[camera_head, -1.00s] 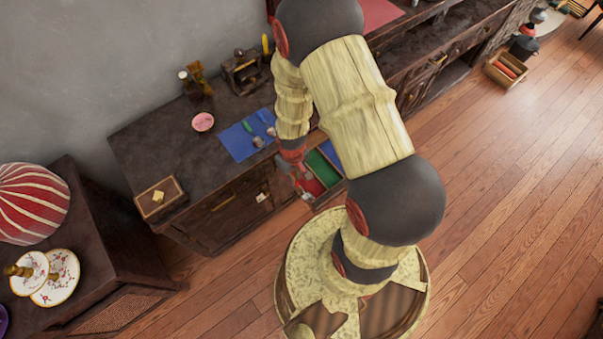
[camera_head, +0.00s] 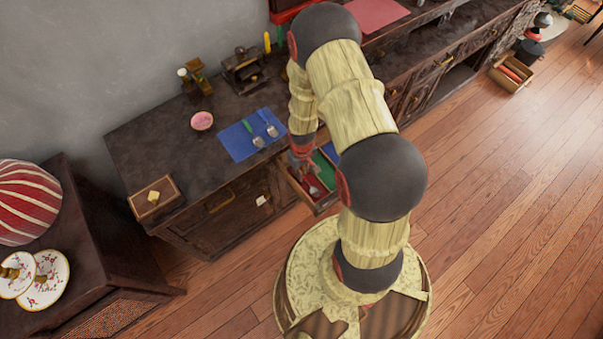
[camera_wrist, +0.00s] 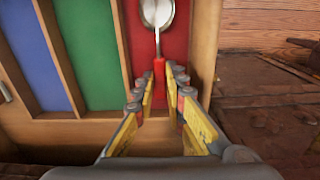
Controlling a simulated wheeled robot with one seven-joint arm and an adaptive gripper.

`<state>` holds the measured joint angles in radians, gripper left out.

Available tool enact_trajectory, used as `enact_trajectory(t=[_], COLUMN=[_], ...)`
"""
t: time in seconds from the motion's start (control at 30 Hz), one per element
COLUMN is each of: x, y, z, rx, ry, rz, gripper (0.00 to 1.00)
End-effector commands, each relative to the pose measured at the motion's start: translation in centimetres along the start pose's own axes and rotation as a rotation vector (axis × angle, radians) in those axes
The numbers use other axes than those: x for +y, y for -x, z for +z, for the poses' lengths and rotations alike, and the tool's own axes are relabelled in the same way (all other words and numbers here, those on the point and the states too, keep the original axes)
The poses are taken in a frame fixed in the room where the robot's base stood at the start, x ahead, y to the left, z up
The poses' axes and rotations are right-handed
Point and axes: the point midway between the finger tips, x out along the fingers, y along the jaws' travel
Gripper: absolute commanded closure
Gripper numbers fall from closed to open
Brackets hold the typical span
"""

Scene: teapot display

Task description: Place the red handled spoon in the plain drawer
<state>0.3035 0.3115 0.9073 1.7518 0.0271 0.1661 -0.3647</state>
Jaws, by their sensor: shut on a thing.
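My gripper (camera_wrist: 162,88) is shut on the red-handled spoon (camera_wrist: 157,14), whose bowl points away from me in the wrist view. The spoon shows over the red compartment (camera_wrist: 190,45) of an open drawer; I cannot tell whether it touches the bottom. The green compartment (camera_wrist: 93,45) and blue compartment (camera_wrist: 32,55) lie to its left. In the head view my gripper (camera_head: 302,162) is at the open drawer (camera_head: 322,208), partly hidden by my arm. A closed plain wooden drawer front (camera_head: 222,212) with a brass handle is left of it.
A blue mat (camera_head: 235,143) with spoons lies on the counter (camera_head: 160,128). A pink bowl (camera_head: 202,121) and a wooden box (camera_head: 156,198) stand further left. A white tag (camera_head: 261,200) is on the cabinet front. The floor (camera_head: 480,220) to the right is clear.

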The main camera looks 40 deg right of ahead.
Motion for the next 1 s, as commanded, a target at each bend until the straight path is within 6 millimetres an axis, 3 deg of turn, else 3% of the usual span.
enact_trajectory(t=[0.27, 0.3, 0.6, 1.0], x=[0.02, 0.02, 0.03, 0.04], y=[-0.14, -0.19, -0.09, 0.58], z=[-0.07, -0.07, -0.09, -0.14], rx=[0.002, 0.002, 0.002, 0.003], ry=[0.0, 0.0, 0.0, 0.0], rz=[0.001, 0.001, 0.001, 0.001], gripper=[1.0, 0.87, 0.7, 0.69])
